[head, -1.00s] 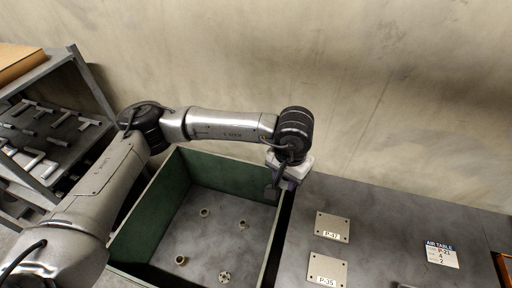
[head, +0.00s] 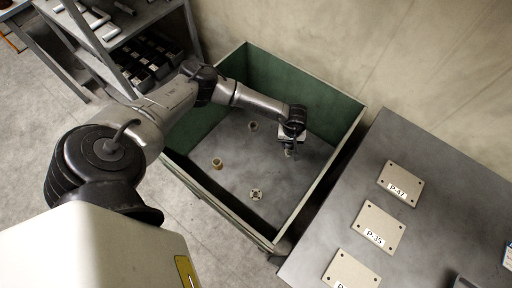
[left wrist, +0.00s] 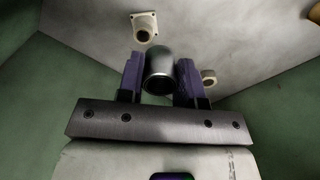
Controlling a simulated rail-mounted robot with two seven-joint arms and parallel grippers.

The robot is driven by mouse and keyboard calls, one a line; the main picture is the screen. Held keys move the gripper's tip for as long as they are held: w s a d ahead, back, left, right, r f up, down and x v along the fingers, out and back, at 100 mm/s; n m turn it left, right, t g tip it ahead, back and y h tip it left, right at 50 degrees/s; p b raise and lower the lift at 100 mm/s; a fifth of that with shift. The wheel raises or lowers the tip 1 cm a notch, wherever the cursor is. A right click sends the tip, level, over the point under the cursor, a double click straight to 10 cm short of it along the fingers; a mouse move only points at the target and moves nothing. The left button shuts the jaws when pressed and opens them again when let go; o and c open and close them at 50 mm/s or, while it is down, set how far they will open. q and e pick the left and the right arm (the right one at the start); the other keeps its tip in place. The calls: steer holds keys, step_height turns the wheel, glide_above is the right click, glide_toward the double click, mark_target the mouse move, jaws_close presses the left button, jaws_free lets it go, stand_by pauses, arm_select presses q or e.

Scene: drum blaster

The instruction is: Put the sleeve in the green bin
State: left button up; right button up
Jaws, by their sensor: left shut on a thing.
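The sleeve (left wrist: 159,66) is a short, shiny grey metal tube in the left wrist view. My left gripper (left wrist: 160,78) is shut on it, with a purple-padded finger on each side. The green bin (head: 208,124) is an open box with green walls and a grey floor. In the head view my left gripper (head: 290,148) is down inside the bin, near its right wall, over the floor. The sleeve is hard to make out there, and I cannot tell whether it touches the floor. My right gripper is not in view.
Loose fittings lie on the bin floor: a pale ring (head: 253,126), a tan ring (head: 217,163) and a flanged piece (head: 256,195). A grey table (head: 330,217) with labelled plates (head: 401,183) stands to the right. A shelf rack (head: 150,52) stands behind left.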

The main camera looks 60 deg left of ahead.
arm_select(q)
steer(key=b, duration=0.2)
glide_above(256, 159)
steer(key=f, duration=0.5)
steer(key=w+f, duration=0.1)
steer(key=f, duration=0.2)
steer(key=shift+d+f, duration=0.1)
steer(key=shift+f, duration=0.15)
steer(key=shift+s+f, duration=0.25)
steer(key=shift+s, duration=0.2)
steer(key=shift+f+b, duration=1.2)
steer(key=shift+f, duration=0.8)
steer(key=shift+a+f, duration=0.15)
steer(key=shift+a, duration=0.05)
steer(key=o, duration=1)
steer(key=shift+o, duration=0.2)
